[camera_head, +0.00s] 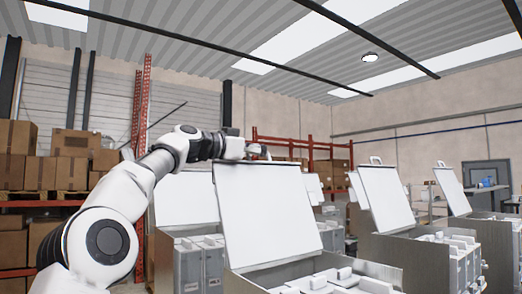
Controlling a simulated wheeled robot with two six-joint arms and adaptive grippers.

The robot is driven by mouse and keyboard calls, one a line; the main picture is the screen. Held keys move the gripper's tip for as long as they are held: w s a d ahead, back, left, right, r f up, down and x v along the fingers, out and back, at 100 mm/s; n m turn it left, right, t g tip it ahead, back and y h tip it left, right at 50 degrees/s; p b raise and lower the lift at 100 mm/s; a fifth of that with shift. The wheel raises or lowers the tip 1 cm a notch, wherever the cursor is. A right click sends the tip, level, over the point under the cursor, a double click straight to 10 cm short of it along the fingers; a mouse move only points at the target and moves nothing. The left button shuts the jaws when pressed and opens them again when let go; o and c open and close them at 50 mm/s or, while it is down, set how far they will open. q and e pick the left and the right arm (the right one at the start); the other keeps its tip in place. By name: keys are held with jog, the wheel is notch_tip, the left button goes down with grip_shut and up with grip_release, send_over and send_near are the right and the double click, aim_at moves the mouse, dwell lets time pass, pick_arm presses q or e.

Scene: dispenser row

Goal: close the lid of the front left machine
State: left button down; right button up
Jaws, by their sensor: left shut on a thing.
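The front left machine (235,285) stands close in front of me at the bottom middle. Its white lid (265,215) is open and stands up steeply, leaning back a little. White parts show in the open top below the lid. My left arm comes in from the left, and my left gripper (259,152) is at the lid's top edge, near its middle. The gripper is shut, apparently on the lid's handle, which is mostly hidden by the fingers. My right gripper is not in view.
Another machine (192,265) with a raised lid stands behind on the left. Two more machines with open lids (385,198) (452,190) stand on the right. Shelves with cardboard boxes (40,172) line the left side. The air above the machines is clear.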

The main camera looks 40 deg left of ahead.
pick_arm(q)
jog(key=c, duration=1.2)
grip_release()
jog(key=shift+w+a+f, duration=0.1)
jog(key=shift+a+f, duration=0.2)
jog(key=shift+s+a+f+b, duration=0.15)
jog(key=shift+s+f+b, duration=0.1)
jog(key=shift+s+b, duration=0.45)
jog(key=b+v, duration=0.2)
jog(key=v, duration=0.6)
jog(key=shift+a+r, duration=0.35)
jog(key=shift+r, duration=0.15)
jog(key=shift+w, duration=0.15)
jog(key=shift+d, duration=0.1)
